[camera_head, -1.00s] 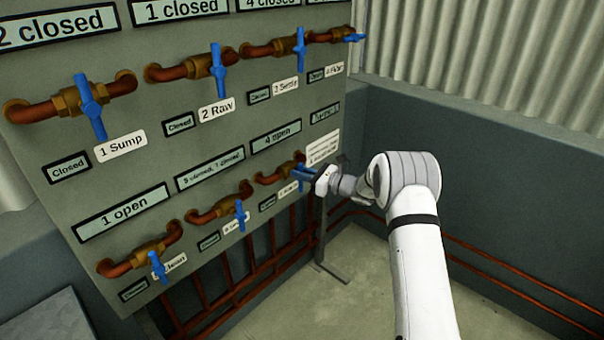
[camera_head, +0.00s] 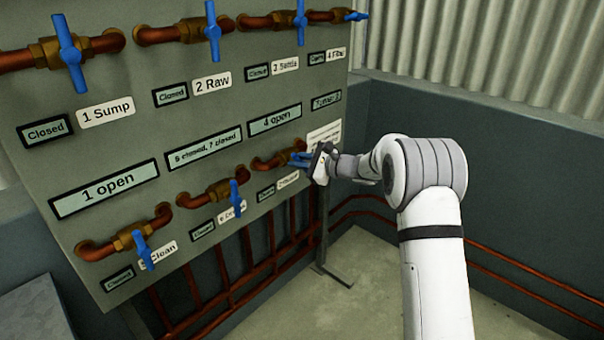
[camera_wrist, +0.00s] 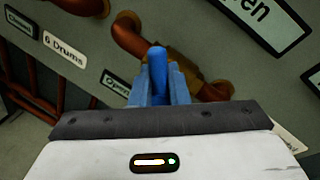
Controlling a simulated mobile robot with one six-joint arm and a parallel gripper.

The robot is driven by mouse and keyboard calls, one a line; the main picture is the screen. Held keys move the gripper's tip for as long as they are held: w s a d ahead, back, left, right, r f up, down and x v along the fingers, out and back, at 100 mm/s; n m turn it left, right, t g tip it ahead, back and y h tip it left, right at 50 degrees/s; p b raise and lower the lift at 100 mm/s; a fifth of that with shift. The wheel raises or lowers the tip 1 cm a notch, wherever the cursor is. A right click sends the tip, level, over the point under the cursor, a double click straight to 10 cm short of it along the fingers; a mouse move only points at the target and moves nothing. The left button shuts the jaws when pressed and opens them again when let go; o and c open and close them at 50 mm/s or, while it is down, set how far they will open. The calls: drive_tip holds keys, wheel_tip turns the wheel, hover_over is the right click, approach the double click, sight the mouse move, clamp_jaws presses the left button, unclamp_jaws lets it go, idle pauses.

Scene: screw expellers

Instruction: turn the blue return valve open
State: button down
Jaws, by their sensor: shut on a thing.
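The return valve is the right-hand valve of the lower row, with a brass body (camera_head: 283,160) on a copper pipe. Its blue handle (camera_wrist: 158,67) sits between the blue fingers of my gripper (camera_wrist: 158,88) in the wrist view and points away from the camera. My gripper (camera_head: 305,161) is shut on the handle; in the head view it hides most of the handle. A state plate (camera_wrist: 116,83) beside the valve begins with "Open" in the wrist view, its end hidden by my finger. The same plate (camera_head: 266,192) is too small to read in the head view.
The lower row also has the drums valve (camera_head: 234,196) and the clean valve (camera_head: 143,250), both with handles hanging down. Dark posts and red pipes (camera_head: 230,275) run below the panel. Floor (camera_head: 375,265) is clear at right.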

drive_tip(key=n+h+b, duration=0.1)
drive_tip(key=n+b, duration=0.1)
drive_tip(key=b, duration=0.4)
drive_tip(key=f+n+t+b, duration=0.1)
drive_tip(key=n+b, duration=0.2)
drive_tip(key=b, duration=0.3)
drive_tip(key=s+a+f+n+h+b, duration=0.1)
drive_tip(key=n+b, duration=0.2)
drive_tip(key=b, duration=0.3)
drive_tip(key=shift+t+h, duration=0.3)
drive_tip(key=shift+t, duration=0.1)
drive_tip(key=shift+n+b, duration=0.3)
drive_tip(key=shift+b, duration=0.1)
drive_tip(key=c, duration=1.5)
unclamp_jaws()
drive_tip(key=shift+w+d+r, duration=0.1)
drive_tip(key=shift+o, duration=0.2)
drive_tip(key=shift+d, duration=0.1)
